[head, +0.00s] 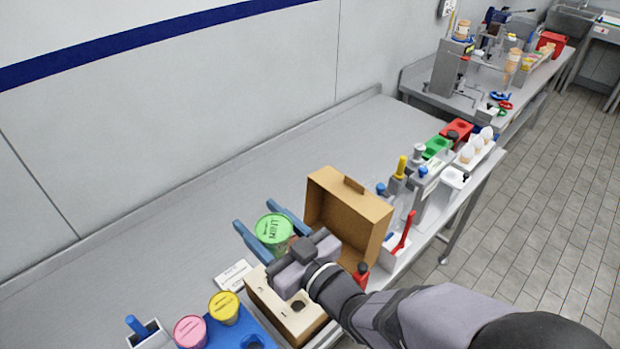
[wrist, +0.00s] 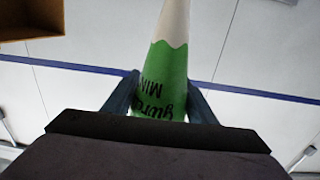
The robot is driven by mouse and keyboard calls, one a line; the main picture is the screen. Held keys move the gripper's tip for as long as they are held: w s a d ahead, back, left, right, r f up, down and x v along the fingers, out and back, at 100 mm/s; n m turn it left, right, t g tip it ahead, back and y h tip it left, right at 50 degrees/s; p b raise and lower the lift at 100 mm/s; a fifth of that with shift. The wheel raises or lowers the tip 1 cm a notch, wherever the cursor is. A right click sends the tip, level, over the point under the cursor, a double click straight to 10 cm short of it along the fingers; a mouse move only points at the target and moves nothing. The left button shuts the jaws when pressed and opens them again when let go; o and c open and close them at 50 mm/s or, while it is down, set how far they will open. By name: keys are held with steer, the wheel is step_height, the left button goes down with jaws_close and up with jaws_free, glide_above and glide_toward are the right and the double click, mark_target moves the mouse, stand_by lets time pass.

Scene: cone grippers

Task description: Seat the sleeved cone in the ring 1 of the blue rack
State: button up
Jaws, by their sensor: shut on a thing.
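My gripper (head: 268,228) is shut on the sleeved cone (head: 274,234), one blue finger on each side of it. From above, the cone shows a round green top with dark lettering. In the wrist view the cone (wrist: 167,75) has a green sleeve with dark lettering and a pale, narrowing part toward the top of the picture. The blue rack (head: 232,338) is at the bottom edge of the head view, partly cut off. A dark-centred opening (head: 255,343) shows in it. I cannot tell which ring is ring 1.
Pink (head: 190,331) and yellow (head: 223,308) round tops stand at the rack. A pale wooden box (head: 287,315) lies below my gripper, and an open cardboard box (head: 347,218) stands to its right. A white card (head: 232,274) lies nearby. The table's back left is clear.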

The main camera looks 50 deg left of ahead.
steer(key=s+d+f+n+g+h, duration=0.1)
steer(key=s+d+f+n+g, duration=0.1)
steer(key=s, duration=0.5)
steer(key=s+d+f+n+g+h, duration=0.1)
steer(key=s+d+f+n+g, duration=0.1)
steer(key=s+f+n+g, duration=0.2)
steer(key=s+g, duration=0.3)
steer(key=shift+d+f+n+g+h+p, duration=0.3)
steer(key=shift+d+f+p, duration=0.05)
steer(key=shift+d+f, duration=0.05)
steer(key=shift+s+f, duration=0.1)
steer(key=shift+f+b, duration=3.7)
steer(key=shift+f, duration=0.65)
steer(key=shift+f+b, duration=0.85)
steer(key=shift+f, duration=0.1)
steer(key=o, duration=1.2)
